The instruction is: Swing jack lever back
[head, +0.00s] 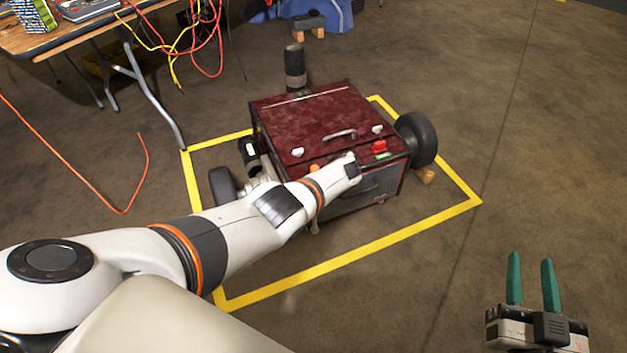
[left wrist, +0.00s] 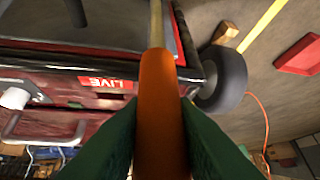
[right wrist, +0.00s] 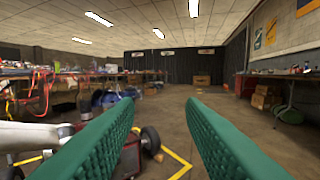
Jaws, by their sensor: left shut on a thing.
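In the left wrist view, the jack lever shows as an orange grip (left wrist: 158,85) on a pale rod (left wrist: 157,22). My left gripper (left wrist: 160,118) is shut on the orange grip, with a green finger on each side. In the head view, the left arm reaches over the near side of the dark red wheeled machine (head: 290,115) and its fingers are hidden. The lever's lower end and pivot are not clear. My right gripper (head: 531,264) is open and empty at the lower right, well away from the machine.
Yellow floor tape (head: 345,262) frames the machine. A black wheel (head: 418,138) stands at its right side, next to a small wood block (head: 425,174). A table (head: 60,38) with cables is at the upper left. The floor on the right is clear.

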